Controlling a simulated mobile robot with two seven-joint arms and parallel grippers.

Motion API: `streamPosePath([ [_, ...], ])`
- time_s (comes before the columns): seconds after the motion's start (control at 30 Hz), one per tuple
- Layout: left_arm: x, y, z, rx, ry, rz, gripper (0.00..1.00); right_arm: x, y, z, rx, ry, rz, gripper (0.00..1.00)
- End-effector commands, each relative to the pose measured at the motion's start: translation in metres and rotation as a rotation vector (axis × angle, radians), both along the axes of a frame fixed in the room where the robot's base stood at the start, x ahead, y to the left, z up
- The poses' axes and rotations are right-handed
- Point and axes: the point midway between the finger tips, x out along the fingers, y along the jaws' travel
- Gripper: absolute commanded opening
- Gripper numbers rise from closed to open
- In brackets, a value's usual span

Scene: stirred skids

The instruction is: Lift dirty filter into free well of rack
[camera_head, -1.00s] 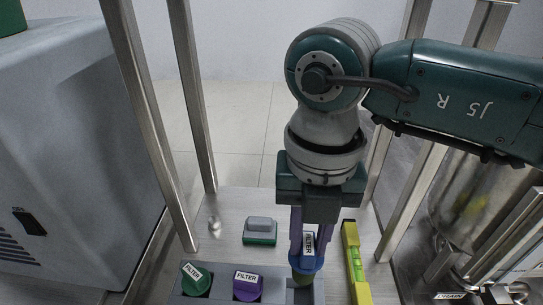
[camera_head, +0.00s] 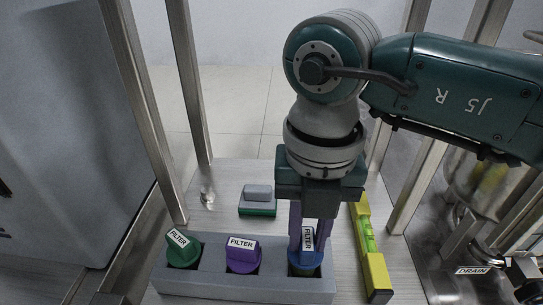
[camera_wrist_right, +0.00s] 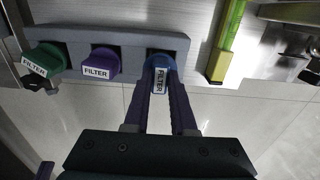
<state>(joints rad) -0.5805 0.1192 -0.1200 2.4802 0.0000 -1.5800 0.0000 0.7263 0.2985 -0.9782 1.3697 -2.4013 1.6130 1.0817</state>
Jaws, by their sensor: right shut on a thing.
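The grey rack (camera_head: 235,285) lies across the bottom of the head view. A green filter (camera_head: 183,252) sits in its left well and a purple filter (camera_head: 242,258) in its middle well. My right gripper (camera_head: 308,246) points down and is shut on the handle of a blue filter (camera_head: 304,261) with a white FILTER label. The blue filter is upright at the rack's right well, its lower part hidden; I cannot tell whether it is fully seated. In the wrist view, the fingers (camera_wrist_right: 161,72) grip this blue filter's labelled handle (camera_wrist_right: 162,80) at the rack's end (camera_wrist_right: 130,43). My left gripper is out of view.
A yellow level (camera_head: 372,255) lies close to the right of the rack. A green and grey block (camera_head: 258,202) lies behind the rack. Metal posts (camera_head: 187,85) frame the bench, with a labelled drain fitting (camera_head: 473,271) at far right.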

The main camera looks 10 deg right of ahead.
Motion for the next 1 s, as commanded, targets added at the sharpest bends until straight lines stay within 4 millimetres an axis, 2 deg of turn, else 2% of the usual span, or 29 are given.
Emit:
streamPosePath([
  [0.8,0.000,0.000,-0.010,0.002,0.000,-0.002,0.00,0.000,0.000,-0.015,-0.001,0.000,0.000,0.00],
  [0.83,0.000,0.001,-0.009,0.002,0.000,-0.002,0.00,0.000,0.000,-0.014,0.000,0.000,0.000,0.26],
  [1.0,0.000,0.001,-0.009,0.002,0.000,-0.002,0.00,0.000,0.000,-0.014,0.000,0.000,0.000,0.45],
])
